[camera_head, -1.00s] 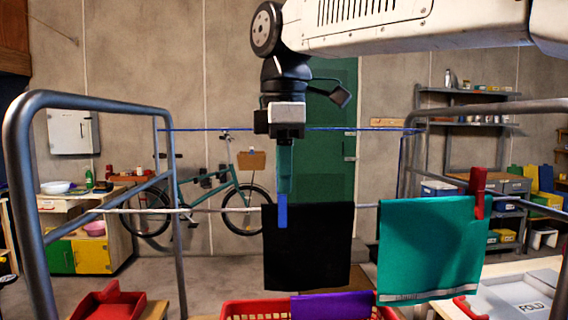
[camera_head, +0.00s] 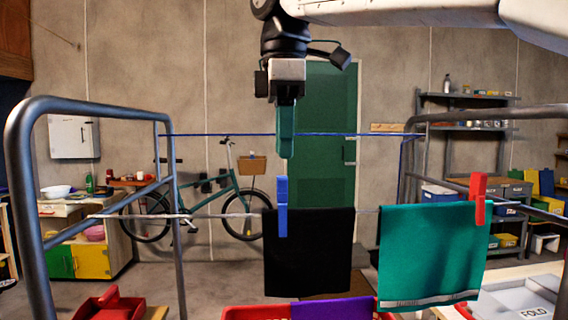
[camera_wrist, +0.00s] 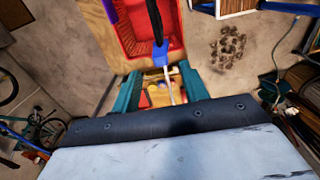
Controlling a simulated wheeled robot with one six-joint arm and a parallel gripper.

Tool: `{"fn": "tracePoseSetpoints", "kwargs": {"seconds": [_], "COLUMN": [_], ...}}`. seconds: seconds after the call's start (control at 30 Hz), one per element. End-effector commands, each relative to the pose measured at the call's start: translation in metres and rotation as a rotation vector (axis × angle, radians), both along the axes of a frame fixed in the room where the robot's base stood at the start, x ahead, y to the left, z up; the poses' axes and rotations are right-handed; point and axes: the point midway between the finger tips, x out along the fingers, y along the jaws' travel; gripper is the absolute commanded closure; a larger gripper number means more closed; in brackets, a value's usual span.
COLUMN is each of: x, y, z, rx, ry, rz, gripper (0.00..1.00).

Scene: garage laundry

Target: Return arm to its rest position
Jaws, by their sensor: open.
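My gripper (camera_head: 287,130) hangs in the upper middle of the head view, above the line, with its teal fingers pointing down. In the wrist view its two teal fingers (camera_wrist: 155,92) stand apart with nothing between them. Below it, a blue clothespin (camera_head: 282,206) sits upright on the line at the left top edge of a black cloth (camera_head: 310,255). The blue clothespin also shows between and beyond the fingers in the wrist view (camera_wrist: 160,54). There is a clear gap between the fingertips and the clothespin.
A teal cloth (camera_head: 430,255) hangs to the right with a red clothespin (camera_head: 478,197). Metal rails (camera_head: 35,200) frame the line on both sides. A red basket (camera_head: 258,313) with a purple cloth (camera_head: 333,308) stands below. A bicycle (camera_head: 215,200) and green door (camera_head: 325,160) are behind.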

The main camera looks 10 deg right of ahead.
Motion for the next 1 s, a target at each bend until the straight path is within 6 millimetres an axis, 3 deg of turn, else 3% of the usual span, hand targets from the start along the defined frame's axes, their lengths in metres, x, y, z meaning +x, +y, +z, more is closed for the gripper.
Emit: {"fn": "tracePoseSetpoints", "kwargs": {"seconds": [0.13,0.27,0.47,0.6,0.8,0.9,1.0], "x": [-0.004,-0.020,-0.071,-0.117,-0.173,-0.188,-0.194], "y": [-0.011,-0.049,-0.123,-0.165,-0.197,-0.203,-0.206], "z": [0.002,-0.025,-0.106,-0.178,-0.266,-0.291,-0.302], "rx": [0.003,0.010,0.035,0.058,0.084,0.093,0.096], "ry": [-0.003,-0.012,-0.040,-0.060,-0.080,-0.085,-0.086], "rz": [-0.052,-0.248,-0.708,-1.039,-1.398,-1.492,-1.534], "gripper": [0.56,0.56,0.56,0.56,0.56,0.56,0.56]}}
